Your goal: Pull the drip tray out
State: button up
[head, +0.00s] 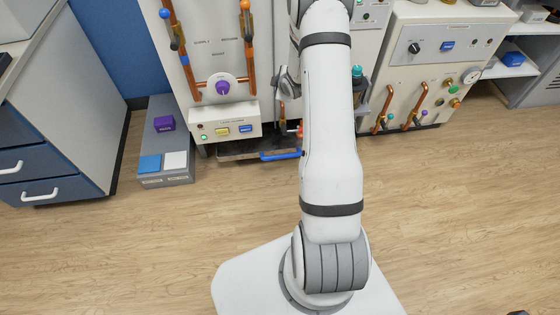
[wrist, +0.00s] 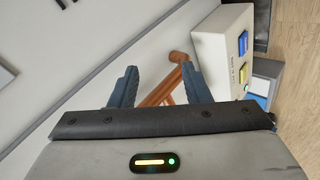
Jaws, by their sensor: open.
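The drip tray (head: 236,156) is a dark, flat tray low at the foot of the middle cabinet, just above the floor. Its blue handle (head: 280,155) faces the front, and its right end lies close to my arm in the picture. My gripper (wrist: 158,72) is open and empty, with two dark blue fingers apart in the wrist view. The fingers point towards the cabinet panel and copper pipes, and neither tray nor handle shows there. My arm largely hides the gripper in the head view.
Copper pipes (head: 190,70) and a box with yellow and blue buttons (head: 231,130) are above the tray. A low grey step (head: 165,178) stands left of it. Another cabinet with pipes (head: 425,70) stands right. The wood floor in front is clear.

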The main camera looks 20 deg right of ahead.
notch_tip(320, 180, down, 14)
jog(key=d+n+t+b, duration=0.1)
jog(key=d+n+b, duration=0.1)
jog(key=b, duration=0.1)
jog(key=n+t+y+b, duration=0.1)
jog(key=n+t+b, duration=0.1)
jog(key=b, duration=0.2)
send_over(283, 157)
jog(key=w+d, duration=0.1)
jog(key=d, duration=0.1)
notch_tip(283, 157, down, 11)
jog(key=s+a+f+n+t+y+b, duration=0.1)
jog(key=s+f+b, duration=0.2)
jog(key=f, duration=0.5)
jog(key=s+f+n+t+y+b, duration=0.1)
jog(key=s+f+n+t+b, duration=0.2)
jog(key=f, duration=0.6)
jog(key=shift+m+g, duration=0.6)
jog(key=shift+m, duration=0.1)
jog(key=b+x, duration=0.2)
jog(key=x, duration=0.3)
jog(key=shift+w+a, duration=0.1)
jog(key=shift+a, duration=0.1)
jog(key=shift+w+a+b, duration=0.1)
jog(key=shift+w+b, duration=0.25)
jog(key=shift+w, duration=0.25)
jog(key=shift+c, duration=0.5)
grip_shut()
